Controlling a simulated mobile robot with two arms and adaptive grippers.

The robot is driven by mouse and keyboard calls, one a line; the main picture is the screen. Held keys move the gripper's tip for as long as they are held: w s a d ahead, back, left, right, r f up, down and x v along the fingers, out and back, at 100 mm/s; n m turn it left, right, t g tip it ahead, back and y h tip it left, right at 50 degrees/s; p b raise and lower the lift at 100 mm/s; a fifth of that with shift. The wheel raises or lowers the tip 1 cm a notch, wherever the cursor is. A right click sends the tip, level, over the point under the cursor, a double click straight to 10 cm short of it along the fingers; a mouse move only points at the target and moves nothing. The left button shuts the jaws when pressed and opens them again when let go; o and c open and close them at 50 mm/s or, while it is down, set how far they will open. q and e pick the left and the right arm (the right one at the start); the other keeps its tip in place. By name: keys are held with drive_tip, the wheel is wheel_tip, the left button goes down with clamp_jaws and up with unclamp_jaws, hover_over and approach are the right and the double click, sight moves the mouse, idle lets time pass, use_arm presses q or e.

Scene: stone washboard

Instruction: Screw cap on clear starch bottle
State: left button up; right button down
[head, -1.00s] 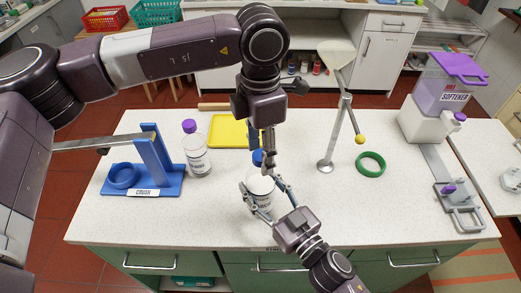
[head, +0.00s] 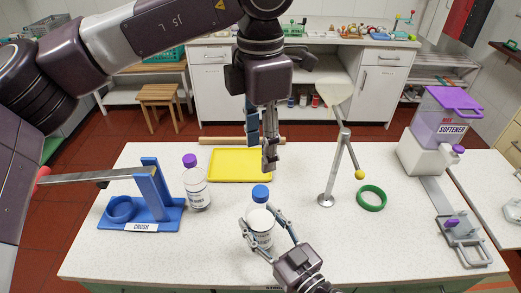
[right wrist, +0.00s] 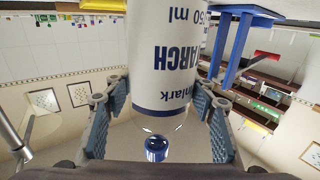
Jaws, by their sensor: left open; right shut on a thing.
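The clear starch bottle (head: 261,222) stands upright near the table's front, with a white label. A blue cap (head: 260,193) sits on its top; how tightly is not visible. My right gripper (head: 265,234) is shut around the bottle's body. In the right wrist view the bottle (right wrist: 165,60) appears upside down between the pads of my right gripper (right wrist: 158,125), and the blue cap (right wrist: 157,148) shows beyond its clear shoulder. My left gripper (head: 262,155) points down above the cap, open, empty and apart from it.
A purple-capped bottle (head: 196,190) and a blue crush stand (head: 168,213) are at left. A yellow tray (head: 240,165) lies behind. A metal stand (head: 328,185), green ring (head: 371,198) and softener dispenser (head: 435,130) are at right.

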drive_tip(key=c, duration=0.8)
unclamp_jaws()
drive_tip(key=v, duration=1.2)
